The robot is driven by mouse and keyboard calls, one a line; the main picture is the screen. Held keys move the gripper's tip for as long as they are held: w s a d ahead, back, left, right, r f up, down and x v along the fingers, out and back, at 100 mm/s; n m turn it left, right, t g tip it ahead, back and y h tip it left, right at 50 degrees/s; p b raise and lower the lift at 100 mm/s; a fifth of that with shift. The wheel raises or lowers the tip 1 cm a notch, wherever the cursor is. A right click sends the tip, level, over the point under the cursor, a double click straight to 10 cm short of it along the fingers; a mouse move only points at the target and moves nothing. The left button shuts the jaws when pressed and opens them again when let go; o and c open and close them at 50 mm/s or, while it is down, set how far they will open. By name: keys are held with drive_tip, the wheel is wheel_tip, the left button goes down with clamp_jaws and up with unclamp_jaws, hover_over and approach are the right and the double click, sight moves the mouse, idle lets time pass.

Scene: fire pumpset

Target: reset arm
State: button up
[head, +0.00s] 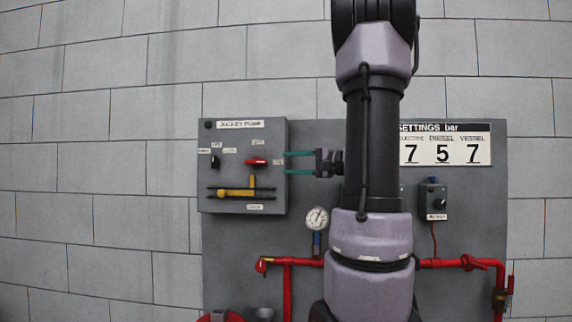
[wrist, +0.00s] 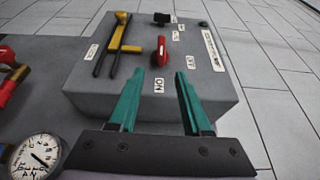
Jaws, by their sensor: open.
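My gripper (head: 287,163) has two green fingers and is open, with nothing between them. In the head view its fingertips are at the right edge of the grey jockey pump box (head: 222,135). In the wrist view the gripper (wrist: 157,82) reaches over the near edge of the same box, its tips pointing toward the red switch handle (wrist: 161,50). The red handle also shows on the box front in the head view (head: 256,161). I cannot tell whether a fingertip touches the box. My arm stands upright in the head view and hides the middle of the panel.
The box also carries a yellow handle (head: 236,192) and a black knob (head: 215,162). A pressure gauge (head: 317,219) and red pipes (head: 286,290) sit below. A settings sign (head: 445,150) and a small grey switch box (head: 433,200) are at right. The tiled wall (head: 100,200) at left is clear.

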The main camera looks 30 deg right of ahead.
drive_tip(key=shift+a, duration=0.1)
idle(0.3)
drive_tip(key=s+a+f+n+g+h, duration=0.1)
drive_tip(key=s+a+f+n+g, duration=0.35)
drive_tip(key=a, duration=0.45)
drive_tip(key=s+a+f+n+g+h, duration=0.1)
drive_tip(key=s+a+f+g, duration=0.35)
drive_tip(key=s+a, duration=0.4)
drive_tip(key=s+h, duration=0.1)
drive_tip(key=h, duration=0.1)
drive_tip(key=s+f+n+h, duration=0.1)
drive_tip(key=s+h, duration=0.1)
drive_tip(key=s+f+t+h, duration=0.1)
drive_tip(key=s+h, duration=0.1)
drive_tip(key=shift+s+d+n, duration=0.15)
drive_tip(key=shift+d+n, duration=0.1)
drive_tip(key=shift+n, duration=0.1)
